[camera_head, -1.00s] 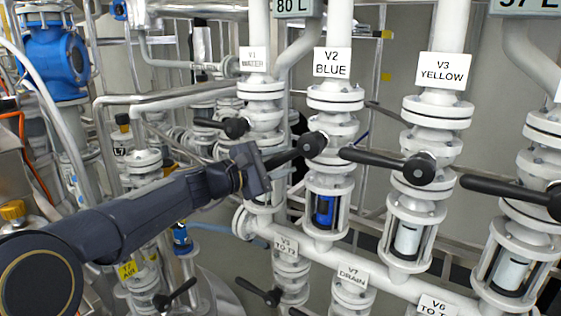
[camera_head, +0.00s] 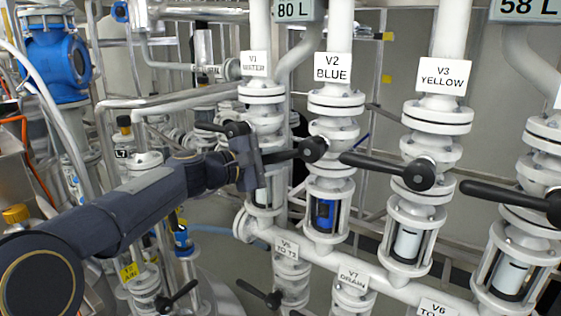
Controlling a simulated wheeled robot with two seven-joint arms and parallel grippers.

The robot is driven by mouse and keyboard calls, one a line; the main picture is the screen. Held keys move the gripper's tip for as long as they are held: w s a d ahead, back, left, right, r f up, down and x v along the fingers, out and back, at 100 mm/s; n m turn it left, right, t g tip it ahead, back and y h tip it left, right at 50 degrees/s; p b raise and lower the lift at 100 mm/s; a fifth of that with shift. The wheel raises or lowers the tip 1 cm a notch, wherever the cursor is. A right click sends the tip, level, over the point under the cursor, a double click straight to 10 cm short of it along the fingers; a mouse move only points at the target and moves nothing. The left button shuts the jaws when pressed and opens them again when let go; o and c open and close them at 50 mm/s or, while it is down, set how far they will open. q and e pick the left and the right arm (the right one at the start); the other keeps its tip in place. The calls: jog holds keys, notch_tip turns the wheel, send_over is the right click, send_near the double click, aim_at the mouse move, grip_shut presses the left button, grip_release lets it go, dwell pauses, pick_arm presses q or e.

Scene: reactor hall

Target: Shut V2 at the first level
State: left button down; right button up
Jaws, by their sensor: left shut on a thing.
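The V2 valve, labelled "V2 BLUE" (camera_head: 333,67), is on the white pipe in the middle. Its black lever handle (camera_head: 290,155) points left from the hub, close to horizontal and slightly down at its outer end. My left gripper (camera_head: 252,164) is shut on the outer end of this handle; its jaws hide the tip. The sight glass (camera_head: 324,213) below V2 shows blue inside. My right gripper is not in view.
V1's handle (camera_head: 236,129) is just above and left of my left gripper. V3's handle (camera_head: 385,166) points left toward V2. Labels V5, V7 and V6 mark the lower row. The right-hand display (camera_head: 530,7) reads 58 L.

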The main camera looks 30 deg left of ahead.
pick_arm(q)
jog(key=shift+a+r+m+g+y+p, duration=0.15)
jog(key=shift+a+r+m+y+p, duration=0.15)
jog(key=shift+r+m, duration=0.4)
jog(key=shift+a+r+m+g+y+p, duration=0.1)
jog(key=shift+r+m+y+p, duration=0.2)
jog(key=shift+r+m, duration=0.4)
jog(key=shift+a+r+m+g+y+p, duration=0.2)
jog(key=shift+r+m+p, duration=0.25)
jog(key=shift+r, duration=0.45)
jog(key=c, duration=1.3)
grip_release()
jog(key=shift+d+f, duration=0.1)
jog(key=b+v, duration=0.2)
jog(key=v, duration=0.5)
jog(key=shift+s, duration=0.35)
